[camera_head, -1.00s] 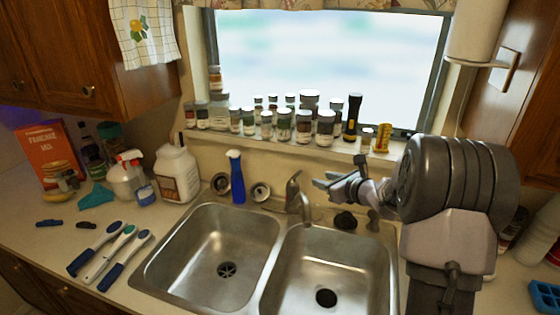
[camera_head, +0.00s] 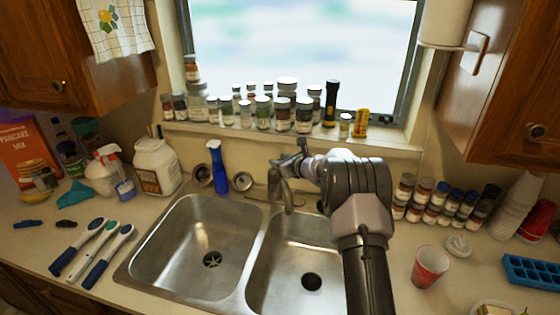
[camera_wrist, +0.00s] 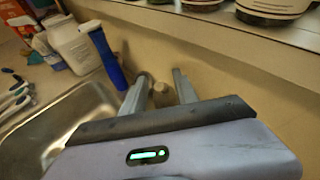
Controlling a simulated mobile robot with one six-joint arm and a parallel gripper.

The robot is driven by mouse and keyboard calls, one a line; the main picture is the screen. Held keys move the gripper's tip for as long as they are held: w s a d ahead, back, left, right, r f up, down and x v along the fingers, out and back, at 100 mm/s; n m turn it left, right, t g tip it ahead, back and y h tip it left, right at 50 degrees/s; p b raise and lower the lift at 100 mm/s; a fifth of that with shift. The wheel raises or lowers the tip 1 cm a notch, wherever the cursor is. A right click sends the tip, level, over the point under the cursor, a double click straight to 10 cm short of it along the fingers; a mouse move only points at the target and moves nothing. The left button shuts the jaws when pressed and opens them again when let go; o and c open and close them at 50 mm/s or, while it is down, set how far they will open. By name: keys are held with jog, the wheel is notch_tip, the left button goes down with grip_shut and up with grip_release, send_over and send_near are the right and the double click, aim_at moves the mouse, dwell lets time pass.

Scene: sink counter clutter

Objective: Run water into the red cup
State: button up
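The red cup (camera_head: 430,266) stands upright on the counter right of the sink, its opening up. The metal faucet (camera_head: 283,188) rises behind the divider between the two basins. My gripper (camera_head: 288,157) is at the top of the faucet, with my arm reaching over the right basin. In the wrist view my gripper (camera_wrist: 155,80) is open, its two fingers apart. A small brownish-grey part (camera_wrist: 161,94), seemingly the top of the faucet, shows between the fingers. Contact cannot be told. No running water is visible.
The left basin (camera_head: 195,235) is empty. Spice jars (camera_head: 283,112) line the windowsill behind my gripper. More jars (camera_head: 440,203), stacked white cups (camera_head: 513,205) and a blue tray (camera_head: 532,270) are at right.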

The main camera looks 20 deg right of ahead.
grip_shut()
dwell(1.3)
